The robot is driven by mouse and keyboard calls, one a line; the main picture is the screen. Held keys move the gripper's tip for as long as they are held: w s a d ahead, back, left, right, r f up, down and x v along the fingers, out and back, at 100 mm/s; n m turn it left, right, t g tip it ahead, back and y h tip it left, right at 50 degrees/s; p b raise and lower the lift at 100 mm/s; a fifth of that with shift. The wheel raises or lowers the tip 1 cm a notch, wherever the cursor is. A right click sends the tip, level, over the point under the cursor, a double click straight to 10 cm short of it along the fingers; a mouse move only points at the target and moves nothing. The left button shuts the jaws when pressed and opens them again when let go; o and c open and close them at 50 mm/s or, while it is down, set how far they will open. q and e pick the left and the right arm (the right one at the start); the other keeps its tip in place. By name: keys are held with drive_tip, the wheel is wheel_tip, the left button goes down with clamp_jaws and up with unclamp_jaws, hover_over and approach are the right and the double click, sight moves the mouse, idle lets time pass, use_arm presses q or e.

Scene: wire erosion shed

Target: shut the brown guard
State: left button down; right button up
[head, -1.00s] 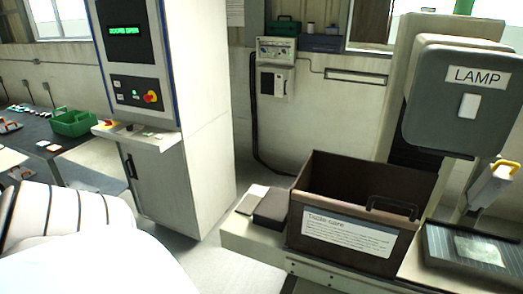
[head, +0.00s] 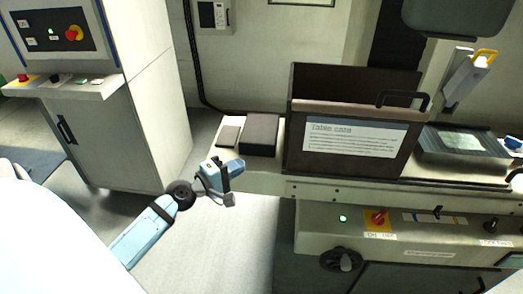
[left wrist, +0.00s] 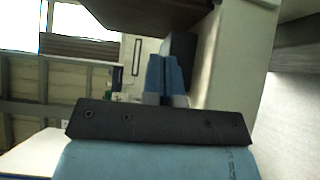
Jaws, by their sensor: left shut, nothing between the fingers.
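The brown guard (head: 297,142) stands on the machine bench in the head view, like a box with an upright front panel and a taller back panel. Its front bears a white text label (head: 350,139), and a black handle (head: 403,98) is at its upper right. I cannot tell how it is hinged. My left gripper (head: 238,166) is left of the guard, near the bench's left end, apart from the guard and its handle. Its blue fingers (left wrist: 165,78) are shut with nothing between them in the left wrist view. My right gripper is not in view.
A dark box (head: 259,134) and a small grey pad (head: 229,135) lie on the bench left of the guard. A dark tray (head: 437,144) is to its right. Below are a red knob (head: 377,217) and a black handwheel (head: 341,259). A control cabinet (head: 150,120) stands left.

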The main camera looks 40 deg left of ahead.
use_arm(q)
drive_tip(key=w+d+p, duration=0.3)
drive_tip(key=w+d, duration=0.2)
drive_tip(key=w, duration=0.6)
drive_tip(key=shift+w+d+p, duration=0.15)
drive_tip(key=shift+d+p, duration=0.15)
drive_tip(key=shift+d, duration=0.1)
drive_tip(key=shift+d, duration=0.1)
